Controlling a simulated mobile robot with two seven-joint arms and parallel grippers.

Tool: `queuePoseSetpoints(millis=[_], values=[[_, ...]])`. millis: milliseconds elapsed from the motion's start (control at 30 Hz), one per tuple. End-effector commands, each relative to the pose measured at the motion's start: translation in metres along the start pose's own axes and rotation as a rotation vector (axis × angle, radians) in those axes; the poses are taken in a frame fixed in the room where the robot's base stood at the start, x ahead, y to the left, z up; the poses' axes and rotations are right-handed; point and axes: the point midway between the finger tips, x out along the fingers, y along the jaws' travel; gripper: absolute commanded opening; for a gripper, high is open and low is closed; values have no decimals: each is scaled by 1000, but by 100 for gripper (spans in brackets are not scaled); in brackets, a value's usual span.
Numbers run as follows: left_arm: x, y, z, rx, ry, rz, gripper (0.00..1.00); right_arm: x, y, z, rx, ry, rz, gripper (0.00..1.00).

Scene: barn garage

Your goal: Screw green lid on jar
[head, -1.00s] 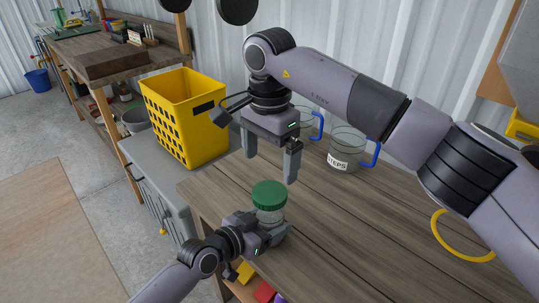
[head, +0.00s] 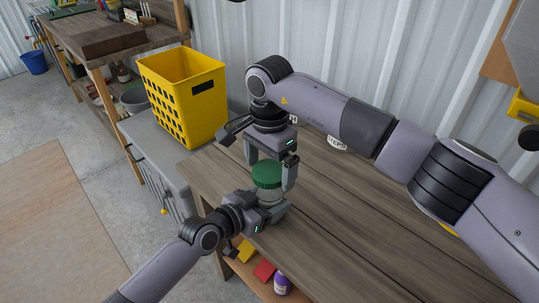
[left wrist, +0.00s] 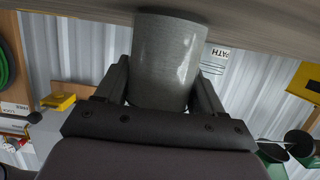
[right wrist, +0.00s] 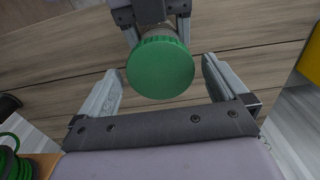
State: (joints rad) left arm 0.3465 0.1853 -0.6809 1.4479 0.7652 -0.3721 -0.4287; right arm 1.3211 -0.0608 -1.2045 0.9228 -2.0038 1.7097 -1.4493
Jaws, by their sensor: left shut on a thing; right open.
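In the right wrist view the round lid (right wrist: 160,68) lies ahead of the gap between the fingers, apart from both.
The wooden table (head: 350,220) is clear to the right of the jar. A yellow crate (head: 185,95) stands on a grey cabinet (head: 150,135) at the left. A jar with a paper label (head: 337,143) stands at the back, mostly hidden by my right arm.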

Motion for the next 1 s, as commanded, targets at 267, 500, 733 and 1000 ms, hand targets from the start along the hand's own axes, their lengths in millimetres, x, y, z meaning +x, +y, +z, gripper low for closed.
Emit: queuePoseSetpoints(millis=[267,500,733,1000], values=[[0,0,1,0,-1,0,0,1,0,0,0,0,0,94],[0,0,1,0,-1,0,0,1,0,0,0,-1,0,43],[0,0,1,-1,-1,-1,0,0,0,0,90,0,1,43],[0,0,1,-2,-1,-1,0,1,0,0,492,0,1,43]])
